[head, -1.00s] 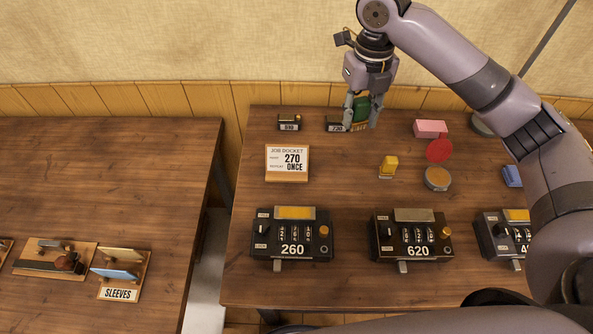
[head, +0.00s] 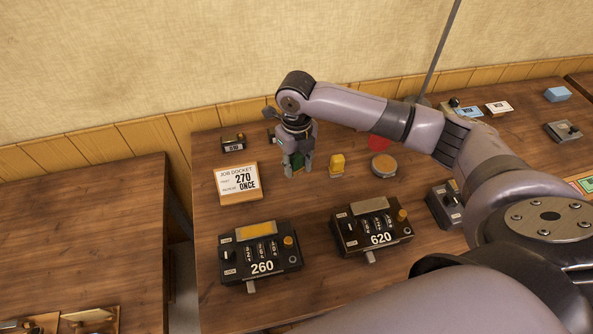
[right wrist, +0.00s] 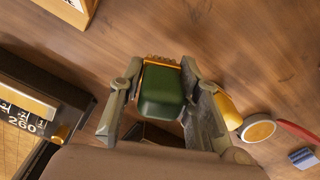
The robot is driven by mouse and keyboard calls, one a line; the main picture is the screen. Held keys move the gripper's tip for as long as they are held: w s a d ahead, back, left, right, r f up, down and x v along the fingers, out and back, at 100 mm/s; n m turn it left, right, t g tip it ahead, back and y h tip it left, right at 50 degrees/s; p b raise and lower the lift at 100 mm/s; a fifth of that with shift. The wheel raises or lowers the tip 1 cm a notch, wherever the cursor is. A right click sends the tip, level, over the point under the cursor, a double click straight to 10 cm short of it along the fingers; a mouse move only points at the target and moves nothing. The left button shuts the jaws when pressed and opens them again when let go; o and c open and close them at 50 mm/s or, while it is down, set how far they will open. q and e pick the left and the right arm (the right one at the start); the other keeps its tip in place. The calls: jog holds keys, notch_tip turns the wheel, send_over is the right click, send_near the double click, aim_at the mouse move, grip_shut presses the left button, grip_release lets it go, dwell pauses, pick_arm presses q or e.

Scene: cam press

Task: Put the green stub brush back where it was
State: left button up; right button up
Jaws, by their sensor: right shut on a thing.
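The green stub brush (right wrist: 162,92) is between the fingers of my right gripper (right wrist: 158,108), with its tan bristle end pointing away from the wrist camera. In the head view the right gripper (head: 297,169) is over the table between the job docket and a yellow stub brush (head: 337,163). The green brush (head: 297,161) is mostly hidden by the fingers there. I cannot tell whether it touches the table. The yellow brush stands just right of the gripper. My left gripper is not in view.
The job docket (head: 238,184) reads 270 ONCE. Counter devices marked 260 (head: 259,251) and 620 (head: 372,225) stand in front. A small dark block (head: 233,144) sits at the back left. A round tin (head: 384,165) and red disc (head: 378,143) lie to the right.

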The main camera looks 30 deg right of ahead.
aim_at(297, 174)
notch_tip(297, 174, down, 4)
jog(key=shift+r+p, duration=0.2)
jog(key=shift+p, duration=0.1)
jog(key=shift+f, duration=0.2)
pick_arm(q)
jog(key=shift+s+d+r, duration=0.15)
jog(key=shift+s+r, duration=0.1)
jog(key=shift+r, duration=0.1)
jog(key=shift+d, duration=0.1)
pick_arm(e)
jog(key=shift+f, duration=0.15)
jog(key=o, duration=1.1)
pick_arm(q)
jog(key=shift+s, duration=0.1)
pick_arm(e)
jog(key=shift+o, duration=0.2)
